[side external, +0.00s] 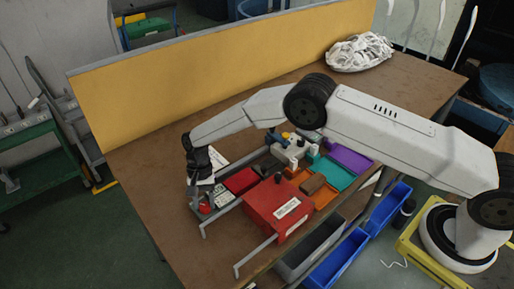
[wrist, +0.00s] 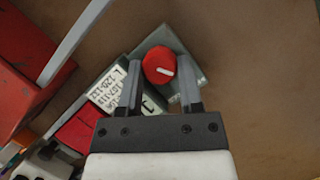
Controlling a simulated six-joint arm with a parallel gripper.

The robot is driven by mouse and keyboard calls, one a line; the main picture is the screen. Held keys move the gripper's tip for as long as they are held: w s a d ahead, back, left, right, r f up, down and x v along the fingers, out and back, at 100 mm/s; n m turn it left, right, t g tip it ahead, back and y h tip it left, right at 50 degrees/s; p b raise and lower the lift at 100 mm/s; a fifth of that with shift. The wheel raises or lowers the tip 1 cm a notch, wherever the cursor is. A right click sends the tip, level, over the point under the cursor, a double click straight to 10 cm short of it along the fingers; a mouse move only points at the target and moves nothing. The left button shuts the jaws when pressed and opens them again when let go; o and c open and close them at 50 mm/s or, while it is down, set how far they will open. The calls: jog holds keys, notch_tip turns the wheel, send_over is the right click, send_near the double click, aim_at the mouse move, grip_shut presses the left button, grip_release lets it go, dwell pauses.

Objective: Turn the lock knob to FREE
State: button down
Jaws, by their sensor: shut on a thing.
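The lock knob (wrist: 156,64) is a round red knob on a grey-green box (wrist: 190,62). A short white mark on its face lies nearly level, at the right of centre in the wrist view. My gripper (wrist: 160,78) is shut on the knob, with one finger on each side of it. In the side view my gripper (side external: 204,190) reaches down to the left end of the row of fixtures, and the red knob (side external: 205,208) shows just below it. A printed label (wrist: 110,91) lies beside the box. I cannot read a FREE mark.
A red box (side external: 280,208) with metal rails stands right of the knob. Coloured trays, including a teal one (side external: 336,172), lie beyond it. A yellow panel (side external: 200,65) bounds the back of the table. The brown tabletop (side external: 150,200) left of the knob is clear.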

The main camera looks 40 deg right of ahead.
jog(key=shift+c, duration=1.3)
grip_release()
jog(key=shift+s+d+m, duration=0.1)
jog(key=shift+m, duration=0.2)
